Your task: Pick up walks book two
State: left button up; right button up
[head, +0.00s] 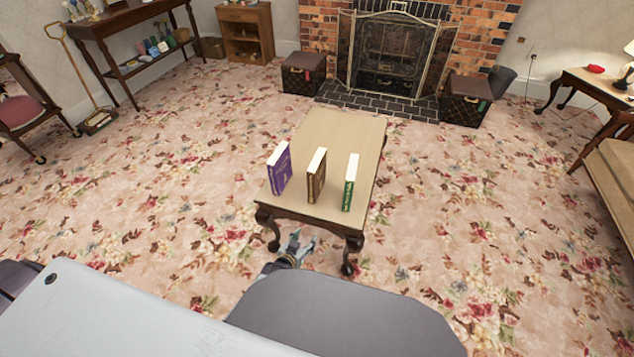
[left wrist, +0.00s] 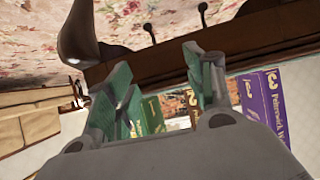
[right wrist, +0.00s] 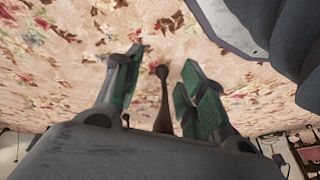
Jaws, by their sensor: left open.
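Three books stand upright on the small table (head: 345,135): a purple one (head: 279,170) at left, a brown one (head: 316,177) in the middle, and a green one (head: 350,184) at right. In the left wrist view, which is upside down, the purple spine (left wrist: 262,105) shows a second word starting with W; the green book (left wrist: 150,112) is partly behind a finger. My left gripper (head: 299,245) is open and empty, in front of the table's near edge, apart from the books. My right gripper (right wrist: 165,88) is open and empty above the carpet.
The table's near edge and carved legs (head: 353,248) are close to my left gripper. Behind the table stand a fireplace screen (head: 392,55) and two dark boxes (head: 304,73) (head: 465,100). Open carpet (head: 480,210) lies to the right.

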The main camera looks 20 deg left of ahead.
pick_arm(q)
jog(key=w+a+r+t+b, duration=0.2)
jog(key=w+r+t+b, duration=0.3)
jog(key=w+r+b, duration=0.3)
jog(key=shift+w+r+n+t+b, duration=0.4)
jog(key=shift+r+b, duration=1.55)
jog(key=shift+b, duration=1.15)
pick_arm(e)
jog(key=w+a+r+t+y, duration=0.1)
jog(key=w+a+r, duration=0.2)
jog(key=r, duration=0.2)
jog(key=shift+w+a+r+t, duration=0.15)
jog(key=shift+w+t, duration=0.1)
jog(key=shift+t, duration=0.05)
